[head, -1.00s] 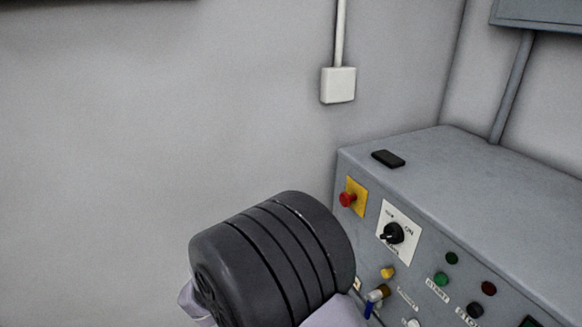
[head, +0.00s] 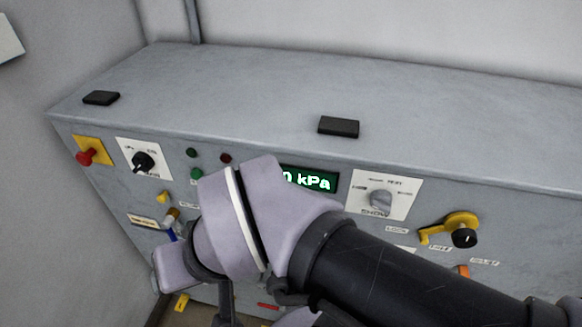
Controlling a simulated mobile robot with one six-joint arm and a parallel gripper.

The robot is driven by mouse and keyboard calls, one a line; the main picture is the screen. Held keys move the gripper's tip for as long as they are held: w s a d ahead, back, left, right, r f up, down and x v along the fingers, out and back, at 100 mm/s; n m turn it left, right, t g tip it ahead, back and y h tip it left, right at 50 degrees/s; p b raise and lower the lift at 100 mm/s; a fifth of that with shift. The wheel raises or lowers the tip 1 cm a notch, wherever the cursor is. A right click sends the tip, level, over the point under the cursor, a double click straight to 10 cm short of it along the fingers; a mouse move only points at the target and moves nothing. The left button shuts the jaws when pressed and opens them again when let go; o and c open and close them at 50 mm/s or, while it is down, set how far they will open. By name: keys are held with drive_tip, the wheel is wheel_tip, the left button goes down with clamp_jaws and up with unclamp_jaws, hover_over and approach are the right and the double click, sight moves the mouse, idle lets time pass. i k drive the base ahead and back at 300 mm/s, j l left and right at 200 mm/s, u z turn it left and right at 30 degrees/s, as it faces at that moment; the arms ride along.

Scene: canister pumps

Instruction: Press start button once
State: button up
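The grey control panel (head: 250,105) fills the middle of the head view. A green button (head: 197,174) sits on its front face, left of my arm. In the earlier frame the label under this button looks like START. Here my arm covers the label area, so I cannot read it. A dark green round (head: 191,153) and a dark red round (head: 226,158) sit above and to the right of it. My lilac and black arm crosses in front of the panel. I cannot make out my gripper; it is hidden or out of frame.
A red knob (head: 86,157) on a yellow plate and a black rotary switch (head: 143,162) are at the left. A display (head: 312,180) reads "0 kPa", partly covered. A grey selector (head: 380,201) and a yellow-handled knob (head: 458,232) are at the right. Two black blocks lie on top.

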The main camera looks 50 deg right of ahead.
sight(195, 173)
drive_tip(key=k+l+z, duration=0.75)
drive_tip(key=l, duration=0.35)
drive_tip(key=k+l+z, duration=0.3)
drive_tip(key=i+l, duration=0.25)
drive_tip(key=u, duration=1.4)
